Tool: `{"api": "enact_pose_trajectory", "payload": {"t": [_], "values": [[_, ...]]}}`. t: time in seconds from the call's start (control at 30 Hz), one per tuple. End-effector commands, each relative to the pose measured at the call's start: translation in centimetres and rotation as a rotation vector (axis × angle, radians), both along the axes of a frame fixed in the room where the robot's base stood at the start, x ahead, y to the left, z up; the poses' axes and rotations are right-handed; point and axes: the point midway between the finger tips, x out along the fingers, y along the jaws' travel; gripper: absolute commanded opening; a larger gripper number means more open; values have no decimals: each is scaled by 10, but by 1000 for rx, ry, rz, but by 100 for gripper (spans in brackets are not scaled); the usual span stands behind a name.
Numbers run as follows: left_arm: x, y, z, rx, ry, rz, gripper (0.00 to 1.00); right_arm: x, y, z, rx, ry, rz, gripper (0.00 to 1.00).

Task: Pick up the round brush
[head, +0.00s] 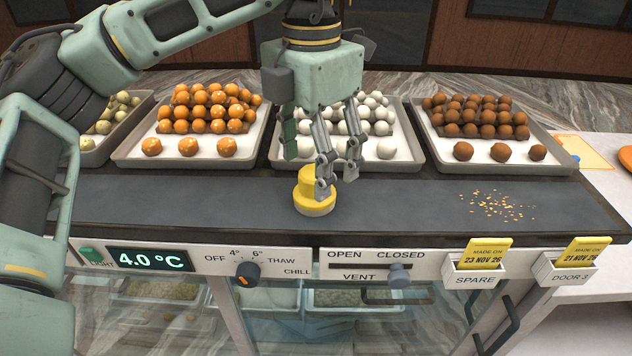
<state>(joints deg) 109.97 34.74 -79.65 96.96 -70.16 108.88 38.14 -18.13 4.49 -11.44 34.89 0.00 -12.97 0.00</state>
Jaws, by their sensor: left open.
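The round brush (309,186) is yellow with a paler band at its base. It stands upright on the dark counter top (400,205), just in front of the tray of white sweets. My left gripper (322,168) comes down from above and is open. Its fingers are at the brush's top and right side, and one finger hides part of the brush. I cannot tell whether they touch it. My right gripper is not in view.
Trays of orange (118,158), white (283,158) and brown sweets (440,163) line the back of the counter. Crumbs (497,205) lie on the right. A control panel with a knob (247,273) and card holders (478,275) runs along the front.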

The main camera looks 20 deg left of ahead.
Motion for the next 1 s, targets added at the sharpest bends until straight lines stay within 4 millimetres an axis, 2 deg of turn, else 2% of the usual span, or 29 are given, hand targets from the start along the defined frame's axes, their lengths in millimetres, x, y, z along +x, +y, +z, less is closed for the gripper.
{"api": "enact_pose_trajectory", "payload": {"t": [0.13,0.3,0.4,0.57,0.83,1.0], "values": [[-3,2,-18,3,5,-1,66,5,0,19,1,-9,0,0],[-2,1,-42,1,3,0,66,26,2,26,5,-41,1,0],[-2,1,-47,-1,3,0,66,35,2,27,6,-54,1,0],[-2,1,-48,0,1,0,66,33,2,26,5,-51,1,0],[-2,0,-47,0,1,0,44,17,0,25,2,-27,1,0],[-2,0,-47,0,1,0,29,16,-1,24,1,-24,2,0]]}}
